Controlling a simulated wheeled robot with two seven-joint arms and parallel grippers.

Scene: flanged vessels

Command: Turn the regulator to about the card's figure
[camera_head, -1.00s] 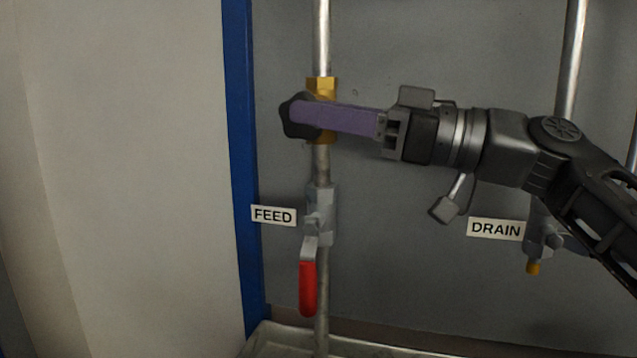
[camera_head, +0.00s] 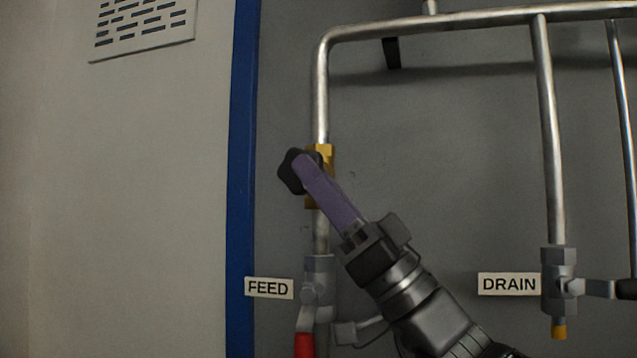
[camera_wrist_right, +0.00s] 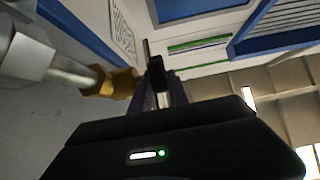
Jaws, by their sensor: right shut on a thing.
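The regulator has a black lobed knob (camera_head: 293,171) on a brass body (camera_head: 324,153), set in the vertical feed pipe in the head view. My right gripper (camera_head: 308,170) comes up from the lower right, and its purple fingers are shut on the knob. In the right wrist view the knob (camera_wrist_right: 156,74) shows at the fingertips, with the brass body (camera_wrist_right: 112,83) to its left. The card with the figure is not in view, and I cannot read any scale on the regulator. My left gripper is not in view.
Below the regulator is a valve with a red lever (camera_head: 305,344) beside the FEED label (camera_head: 269,288). A DRAIN label (camera_head: 509,284) and its valve (camera_head: 559,283) are at the right. A blue post (camera_head: 241,180) stands left of the pipe.

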